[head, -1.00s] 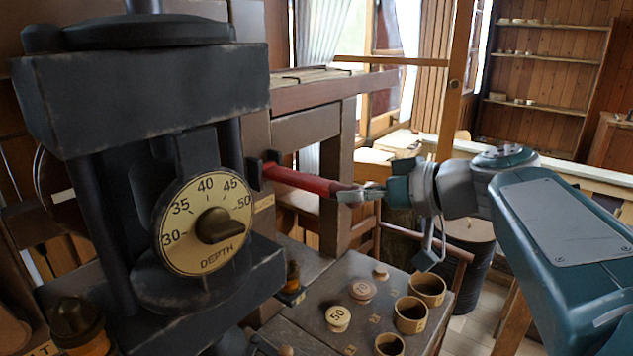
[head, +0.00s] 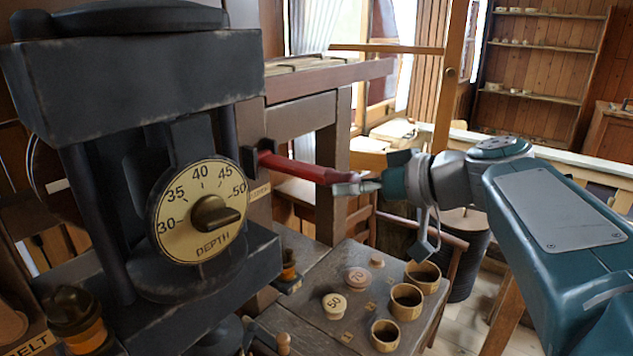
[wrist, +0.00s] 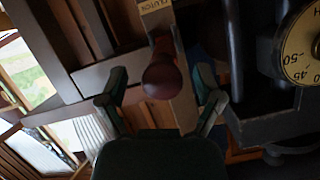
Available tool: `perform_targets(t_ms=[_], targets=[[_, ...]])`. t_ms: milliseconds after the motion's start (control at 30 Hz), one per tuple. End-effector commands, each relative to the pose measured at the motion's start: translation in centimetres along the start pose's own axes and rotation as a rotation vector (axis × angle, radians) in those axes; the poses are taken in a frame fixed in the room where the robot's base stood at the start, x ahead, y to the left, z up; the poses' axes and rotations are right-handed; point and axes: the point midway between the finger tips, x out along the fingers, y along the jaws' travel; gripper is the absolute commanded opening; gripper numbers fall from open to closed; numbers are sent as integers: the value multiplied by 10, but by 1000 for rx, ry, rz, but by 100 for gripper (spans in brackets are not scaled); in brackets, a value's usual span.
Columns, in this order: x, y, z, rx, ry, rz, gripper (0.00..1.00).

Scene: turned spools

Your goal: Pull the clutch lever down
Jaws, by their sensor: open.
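The clutch lever (head: 300,170) is a red bar that sticks out from a dark bracket on the wooden post, sloping slightly down toward my gripper. In the wrist view its dark red rounded end (wrist: 162,80) points at the camera, below a label reading "CLUTCH" (wrist: 152,5). My gripper (head: 352,187) is at the lever's free end. In the wrist view my gripper (wrist: 160,98) is open, with one finger on each side of the lever's end and a visible gap on both sides.
A dark press with a round depth dial (head: 203,212) stands at the left. Below the lever, a bench (head: 330,275) carries numbered knobs and several wooden cups (head: 405,300). Shelves (head: 545,55) stand far back at the right.

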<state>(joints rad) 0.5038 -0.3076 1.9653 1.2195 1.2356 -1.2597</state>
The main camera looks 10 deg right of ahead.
Motion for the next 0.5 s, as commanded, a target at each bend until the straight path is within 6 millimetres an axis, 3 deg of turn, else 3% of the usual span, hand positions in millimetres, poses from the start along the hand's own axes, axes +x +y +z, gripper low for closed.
perform_targets(t_ms=[167, 500], targets=[[-16, 1, -1, -1, 3, 5, 84], [-72, 2, 0, 1, 2, 7, 84]])
